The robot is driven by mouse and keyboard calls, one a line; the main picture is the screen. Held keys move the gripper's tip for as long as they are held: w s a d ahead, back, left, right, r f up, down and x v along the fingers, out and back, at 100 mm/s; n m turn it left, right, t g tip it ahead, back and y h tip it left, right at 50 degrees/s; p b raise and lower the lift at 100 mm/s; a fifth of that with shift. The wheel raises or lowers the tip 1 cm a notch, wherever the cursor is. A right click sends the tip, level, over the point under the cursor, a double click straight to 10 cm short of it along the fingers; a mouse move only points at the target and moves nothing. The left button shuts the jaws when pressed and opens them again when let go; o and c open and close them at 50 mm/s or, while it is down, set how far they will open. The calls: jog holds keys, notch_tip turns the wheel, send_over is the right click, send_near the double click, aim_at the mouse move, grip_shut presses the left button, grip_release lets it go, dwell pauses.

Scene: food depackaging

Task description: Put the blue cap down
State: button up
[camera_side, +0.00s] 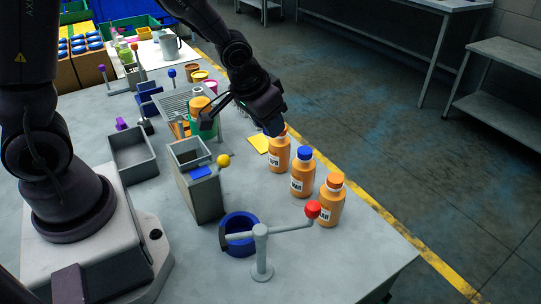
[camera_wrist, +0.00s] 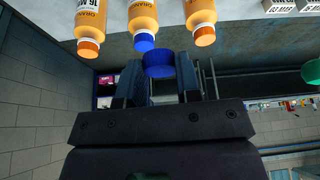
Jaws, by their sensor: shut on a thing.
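My gripper (camera_side: 268,119) is shut on a blue cap (camera_side: 273,128), held above the table near the top of the nearest-to-gripper orange bottle (camera_side: 279,157). In the wrist view the blue cap (camera_wrist: 158,66) sits between the two finger ends of my gripper (camera_wrist: 160,76). The middle orange bottle (camera_side: 303,180) wears its own blue cap (camera_side: 305,153). The front orange bottle (camera_side: 330,207) has an orange cap (camera_side: 335,180). The first bottle's cap is partly hidden in the side view. I cannot tell whether the held cap touches that bottle.
A grey stand (camera_side: 261,250) has a red-knobbed arm reaching towards the front bottle. The front right table area is clear.

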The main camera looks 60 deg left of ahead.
jog(key=w+a+f+n+g+y, duration=0.1)
jog(key=w+a+n, duration=0.1)
jog(key=a+n, duration=0.1)
jog(key=w+a+f+n+g+y, duration=0.1)
jog(key=w+a+n, duration=0.1)
jog(key=n, duration=0.3)
jog(key=w+a+f+n+y, duration=0.1)
jog(key=w+a+n, duration=0.1)
jog(key=a+n, duration=0.2)
jog(key=shift+w+f+g+y, duration=0.2)
jog(key=shift+f+g+y, duration=0.05)
jog(key=shift+g+y, duration=0.15)
jog(key=w+a+f+n+g, duration=0.2)
jog(key=a+f+n+g, duration=0.15)
jog(key=a+n, duration=0.65)
jog(key=n+g, duration=0.1)
jog(key=n, duration=0.2)
send_near(259, 142)
jog(key=shift+h, duration=0.4)
jog(key=x, duration=0.5)
jog(key=shift+s+a+f, duration=0.1)
jog(key=shift+s+a, duration=0.1)
jog(key=shift+a, duration=0.25)
jog(key=shift+f, duration=0.15)
jog(key=shift+f, duration=0.45)
jog(key=o, duration=1)
jog(key=shift+c, duration=0.2)
jog(key=shift+r, duration=0.1)
